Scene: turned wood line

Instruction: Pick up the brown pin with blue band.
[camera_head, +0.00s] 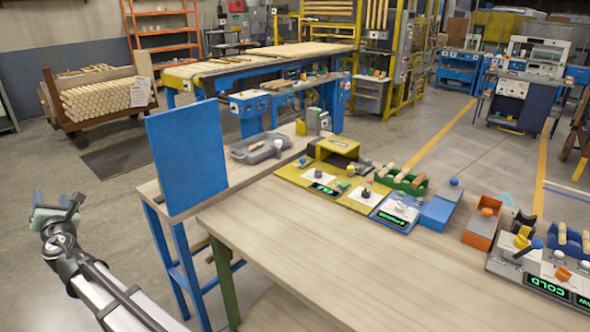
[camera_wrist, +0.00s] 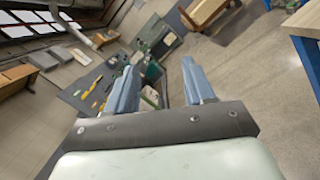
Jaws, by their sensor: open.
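My gripper (camera_head: 58,205) is at the far left of the head view, held out over the floor, well away from the worktable. In the wrist view my gripper (camera_wrist: 160,88) has its two blue-grey fingers apart with nothing between them. Several turned wood pins lie in a green tray (camera_head: 379,179) at the back of the worktable; a brownish one (camera_head: 418,182) is at its right end. Other light wood pins (camera_head: 562,233) rest in a blue holder at the right edge. All are too small for me to make out a blue band.
A tall blue panel (camera_head: 187,157) stands between my gripper and the table goods. The wooden worktable (camera_head: 310,235) is bare in front. Along its back are a yellow stand (camera_head: 337,148), a blue box (camera_head: 440,207), an orange bin (camera_head: 482,228) and a COLD-labelled station (camera_head: 545,287).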

